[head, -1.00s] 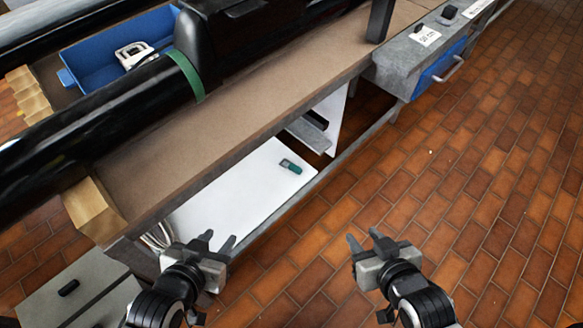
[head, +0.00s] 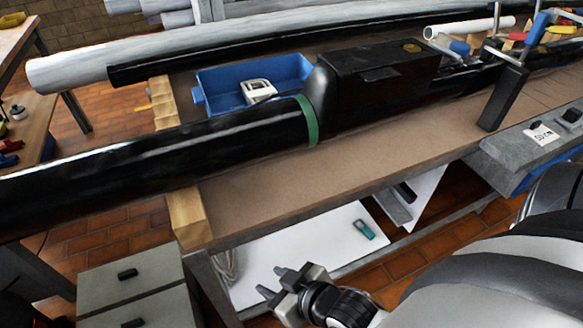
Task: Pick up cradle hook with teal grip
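A small teal and dark grey piece (head: 364,229) lies on the white lower shelf (head: 310,245) under the bench. It is the only teal-handled thing I make out, and I cannot tell whether it has a hook shape. My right gripper (head: 272,281) is in front of the lower shelf, to the left of and below the teal piece in the picture. Its two fingers are apart, with nothing between them, and point left. My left gripper is out of the picture.
A black mast with a green band (head: 308,121) lies along the brown bench (head: 345,170). A blue tray (head: 215,87) holds a pale metal fitting (head: 259,90). Colored-handled clamps stand far right. A grey drawer cabinet (head: 130,275) is at lower left.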

